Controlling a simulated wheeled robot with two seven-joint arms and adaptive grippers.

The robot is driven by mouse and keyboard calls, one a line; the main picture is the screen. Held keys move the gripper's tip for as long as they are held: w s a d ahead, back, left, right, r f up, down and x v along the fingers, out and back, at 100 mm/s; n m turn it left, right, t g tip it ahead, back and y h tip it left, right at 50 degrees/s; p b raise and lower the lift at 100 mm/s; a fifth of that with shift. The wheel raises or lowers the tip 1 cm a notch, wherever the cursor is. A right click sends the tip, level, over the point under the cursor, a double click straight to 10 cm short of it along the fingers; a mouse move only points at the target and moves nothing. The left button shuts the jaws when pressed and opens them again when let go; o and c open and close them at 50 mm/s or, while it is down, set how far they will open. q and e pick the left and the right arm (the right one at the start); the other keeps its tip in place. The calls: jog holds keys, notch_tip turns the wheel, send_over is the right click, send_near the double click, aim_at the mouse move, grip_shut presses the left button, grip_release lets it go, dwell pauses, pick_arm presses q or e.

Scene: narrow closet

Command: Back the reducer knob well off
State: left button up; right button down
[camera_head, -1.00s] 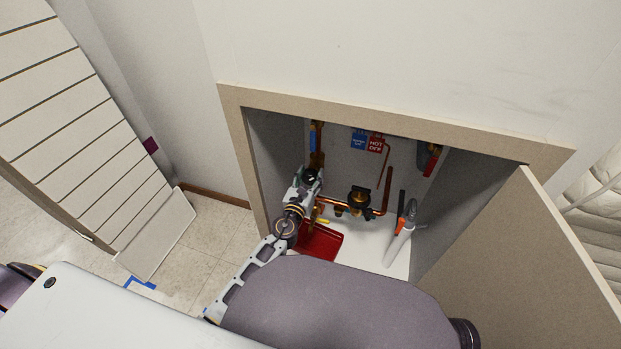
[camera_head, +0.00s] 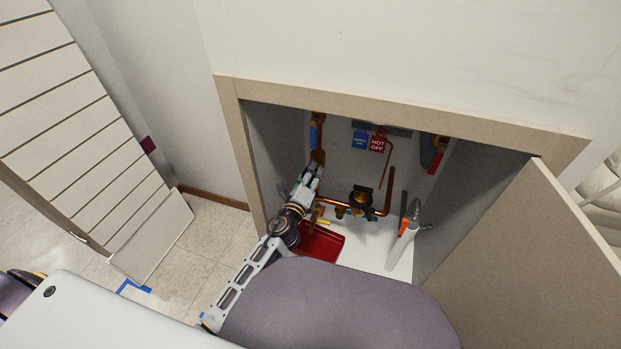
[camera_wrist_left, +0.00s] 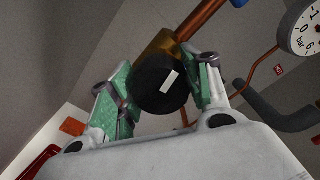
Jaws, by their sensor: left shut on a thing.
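The reducer knob (camera_wrist_left: 158,88) is a black round knob with a white mark on its face, on a brass body (camera_wrist_left: 160,45) in the left wrist view. My left gripper (camera_wrist_left: 160,92) has its green-padded fingers on either side of the knob, shut on it. In the head view my left gripper (camera_head: 311,172) reaches into the wall recess at the brass and copper pipework, and its wrist and fingers hide the knob there. My right gripper does not show in either view.
Copper pipe (camera_head: 389,190) and a black-topped brass fitting (camera_head: 361,198) lie to the right. A red tray (camera_head: 325,246) and a grey-and-orange tool (camera_head: 405,238) are on the white floor. Blue and red tags (camera_head: 377,144) hang behind. The door (camera_head: 530,260) stands open at right. A gauge (camera_wrist_left: 304,30) is near.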

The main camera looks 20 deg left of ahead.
pick_arm(q)
jog(key=shift+f+n, duration=0.1)
jog(key=shift+n, duration=1.8)
jog(key=n, duration=0.2)
jog(key=shift+n, duration=1)
jog(key=o, duration=1)
jog(key=shift+a, duration=0.1)
jog(key=shift+o, duration=0.2)
